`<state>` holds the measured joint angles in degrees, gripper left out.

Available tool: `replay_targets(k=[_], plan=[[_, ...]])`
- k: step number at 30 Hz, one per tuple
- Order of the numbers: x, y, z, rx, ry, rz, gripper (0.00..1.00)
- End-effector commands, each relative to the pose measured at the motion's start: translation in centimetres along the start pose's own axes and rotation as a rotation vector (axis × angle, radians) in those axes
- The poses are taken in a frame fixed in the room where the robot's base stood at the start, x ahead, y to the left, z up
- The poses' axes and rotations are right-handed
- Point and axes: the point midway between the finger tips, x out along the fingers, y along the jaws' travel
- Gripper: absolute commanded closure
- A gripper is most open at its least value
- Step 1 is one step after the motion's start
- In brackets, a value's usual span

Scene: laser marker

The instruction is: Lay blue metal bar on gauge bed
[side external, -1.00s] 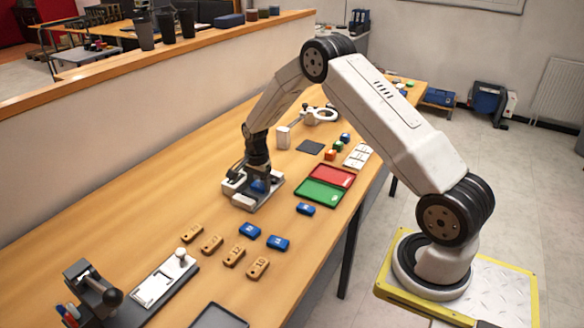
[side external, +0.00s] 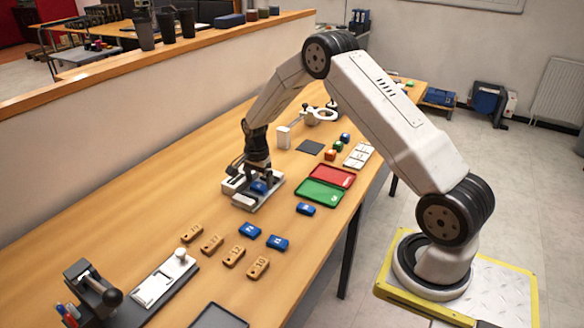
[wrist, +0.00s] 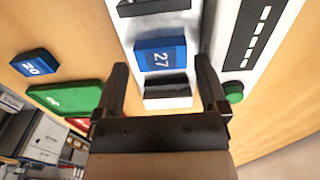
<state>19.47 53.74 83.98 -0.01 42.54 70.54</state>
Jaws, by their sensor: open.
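The blue metal bar marked 27 (wrist: 161,56) lies on the pale gauge bed (wrist: 168,103), between two dark blocks. In the side external view the bar (side external: 259,187) shows on the gauge device (side external: 242,199), below my gripper (side external: 258,176). In the wrist view my gripper (wrist: 163,78) is open, with its fingers apart on either side and no contact with the bar visible. The bar's underside is hidden.
A green tray (side external: 320,193) and red tray (side external: 332,177) lie to the right. Other blue bars (side external: 277,242) and several wooden tags (side external: 234,256) lie in front. A clamp fixture (side external: 95,290) stands at the front left. Bare table lies left of the gauge device.

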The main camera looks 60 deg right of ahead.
Motion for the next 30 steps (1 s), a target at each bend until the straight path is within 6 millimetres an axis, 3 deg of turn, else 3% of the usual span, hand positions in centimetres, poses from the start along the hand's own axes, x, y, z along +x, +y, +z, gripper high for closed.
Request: replay_targets(k=[9,15,30], plan=[[-4.3,-0.2,-0.1,0.000,0.003,-0.009,0.00],[-6.1,0.0,-0.1,0.000,0.001,-0.004,0.00],[-6.5,0.1,-0.1,0.000,0.000,0.000,0.00]])
